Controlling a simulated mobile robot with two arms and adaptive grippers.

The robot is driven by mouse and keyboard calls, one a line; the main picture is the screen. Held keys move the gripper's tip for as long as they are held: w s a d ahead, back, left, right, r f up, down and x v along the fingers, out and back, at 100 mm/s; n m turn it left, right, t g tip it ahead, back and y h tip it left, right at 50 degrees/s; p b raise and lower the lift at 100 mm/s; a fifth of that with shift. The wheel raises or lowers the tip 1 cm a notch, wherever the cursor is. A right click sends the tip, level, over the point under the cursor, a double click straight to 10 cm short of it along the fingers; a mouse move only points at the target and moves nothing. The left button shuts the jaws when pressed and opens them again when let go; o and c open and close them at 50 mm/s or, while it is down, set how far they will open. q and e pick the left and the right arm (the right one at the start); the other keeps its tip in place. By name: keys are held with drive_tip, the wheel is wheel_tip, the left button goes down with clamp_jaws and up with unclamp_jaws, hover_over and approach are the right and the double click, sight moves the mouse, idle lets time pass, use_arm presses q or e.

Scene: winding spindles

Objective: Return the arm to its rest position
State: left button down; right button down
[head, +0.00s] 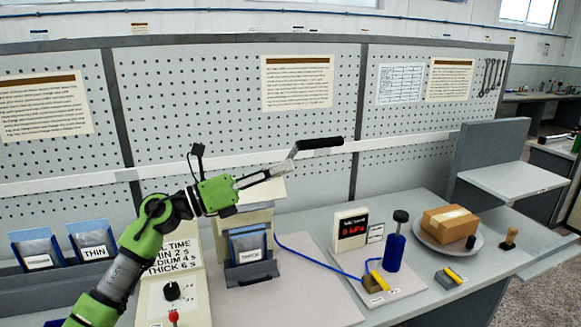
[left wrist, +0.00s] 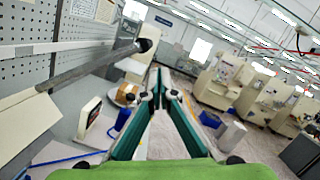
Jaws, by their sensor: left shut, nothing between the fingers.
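My left arm (head: 152,222), green and grey, reaches in from the lower left in the head view. Its gripper (head: 264,175) is shut and empty, raised above the bench. The shut fingers (left wrist: 155,88) also show in the left wrist view. A lever with a black handle (head: 320,143) rises just beyond the fingertips in the head view; its bar (left wrist: 92,68) passes left of the fingers in the left wrist view. The beige machine (head: 258,203) stands below the gripper, partly hidden by it. My right gripper is not in view.
A control box with a dial (head: 172,291) is beside my forearm. A blue pouch (head: 249,246) stands before the machine. A display (head: 350,231), blue pump (head: 395,252) and parcel (head: 450,222) are to the right. Bare bench (head: 290,285) lies in front.

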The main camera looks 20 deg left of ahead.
use_arm(q)
drive_tip(key=s+a+f+n+t+y, duration=0.1)
drive_tip(key=s+a+f+n+y, duration=0.2)
drive_tip(key=f+n+y, duration=0.5)
drive_tip(key=s+a+f+n+t+y, duration=0.1)
drive_tip(key=s+a+f+n+y, duration=0.25)
drive_tip(key=f+n, duration=0.85)
drive_tip(key=s+a+f+n+t+y, duration=0.1)
drive_tip(key=s+a+f+n+y, duration=0.15)
drive_tip(key=f+n+y, duration=0.75)
drive_tip(key=s+d+f+n+g+h, duration=0.35)
drive_tip(key=s+f+n+g, duration=0.45)
drive_tip(key=s, duration=0.5)
drive_tip(key=s+d+f+g+h, duration=0.1)
drive_tip(key=s+d+f+g, duration=0.15)
drive_tip(key=s, duration=0.55)
drive_tip(key=s+d+f+g+h, duration=0.2)
drive_tip(key=s+d+f, duration=0.15)
drive_tip(key=s, duration=0.45)
wheel_tip(320, 180, down, 28)
drive_tip(key=s+a+g, duration=0.1)
drive_tip(key=s, duration=0.1)
drive_tip(key=s+a+f+g+b, duration=0.1)
drive_tip(key=s+a+f, duration=0.2)
drive_tip(key=s+f, duration=1.3)
drive_tip(key=shift+s+f, duration=0.35)
drive_tip(key=shift+s, duration=0.15)
